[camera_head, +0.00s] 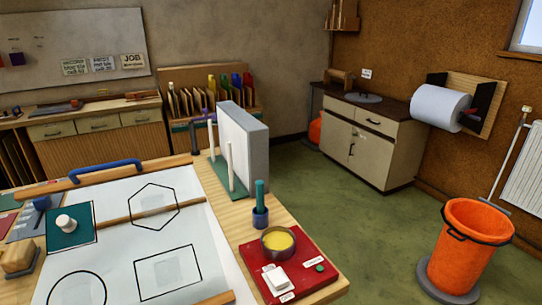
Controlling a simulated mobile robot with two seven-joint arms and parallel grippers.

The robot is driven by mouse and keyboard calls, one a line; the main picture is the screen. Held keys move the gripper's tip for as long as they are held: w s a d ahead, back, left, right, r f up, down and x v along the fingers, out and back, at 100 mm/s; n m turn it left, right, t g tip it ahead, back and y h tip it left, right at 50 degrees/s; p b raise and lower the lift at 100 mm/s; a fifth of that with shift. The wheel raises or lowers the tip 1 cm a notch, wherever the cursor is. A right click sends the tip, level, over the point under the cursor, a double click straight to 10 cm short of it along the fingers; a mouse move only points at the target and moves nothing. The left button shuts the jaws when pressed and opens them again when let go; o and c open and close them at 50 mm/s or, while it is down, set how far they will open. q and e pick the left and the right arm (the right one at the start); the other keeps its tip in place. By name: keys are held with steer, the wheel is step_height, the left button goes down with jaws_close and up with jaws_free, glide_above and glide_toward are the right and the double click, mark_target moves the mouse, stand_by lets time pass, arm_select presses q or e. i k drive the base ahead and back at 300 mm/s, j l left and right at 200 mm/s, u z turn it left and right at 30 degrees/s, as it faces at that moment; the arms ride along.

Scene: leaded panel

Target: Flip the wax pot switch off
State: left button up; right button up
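The wax pot (278,242) is a round metal pot holding yellow wax. It sits on a red base (303,251) at the near right corner of the wooden worktable. A white rocker-like switch (275,280) is on the near left part of the base, with small white labels beside it. A small green spot (320,268), perhaps an indicator light, is on the base's right side. Which way the switch is tipped is too small to tell. Neither of my grippers shows in the head view.
A dark blue cup with a teal-handled tool (260,205) stands just behind the pot. A grey upright slab (243,150) stands on a green base. A white sheet with drawn shapes (115,255) covers the table. An orange bucket (462,250) stands on the green floor, which is open between.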

mark_target(276, 277)
steer(key=u, duration=1.25)
steer(key=z, duration=1.25)
steer(key=i, duration=0.1)
steer(key=l+u, duration=0.45)
steer(key=l, duration=0.15)
